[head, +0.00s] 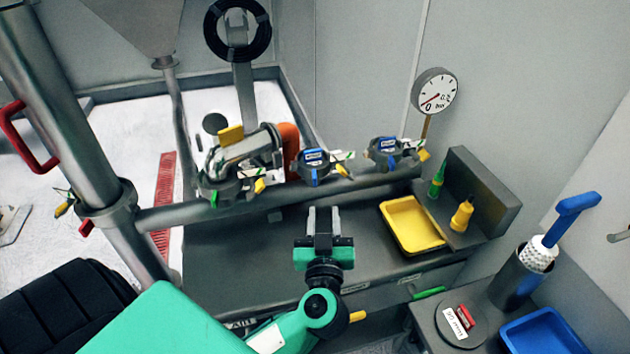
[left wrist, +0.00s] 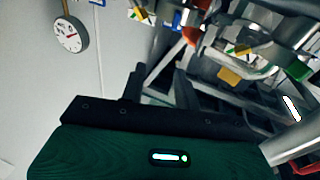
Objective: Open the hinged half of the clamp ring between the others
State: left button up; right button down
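Three dark clamp rings sit in a row along the horizontal steel pipe in the head view. The middle clamp ring (head: 313,168) has a blue label, a white tag and a yellow tab. The left clamp ring (head: 222,188) has green and yellow marks, and the right clamp ring (head: 388,152) has a blue label. Whether the middle ring's hinged half is open or shut is too small to tell. My left gripper (head: 323,212) is open and empty, below and in front of the middle ring and apart from it. Its fingers also show in the left wrist view (left wrist: 160,80).
An orange part (head: 289,150) stands just left of the middle ring. A yellow tray (head: 413,225) and two small bottles are on the bench at right. A pressure gauge (head: 435,91) stands behind. A blue tray (head: 544,332) is at lower right.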

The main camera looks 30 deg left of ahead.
aim_at(315, 181)
pick_arm(q)
jog(key=shift+g, duration=0.9)
jog(key=x, duration=0.4)
jog(key=f+p+x, duration=0.1)
jog(key=x, duration=0.4)
jog(key=a+f+p+x, duration=0.1)
jog(key=x, duration=0.4)
jog(key=shift+s, duration=0.3)
grip_shut()
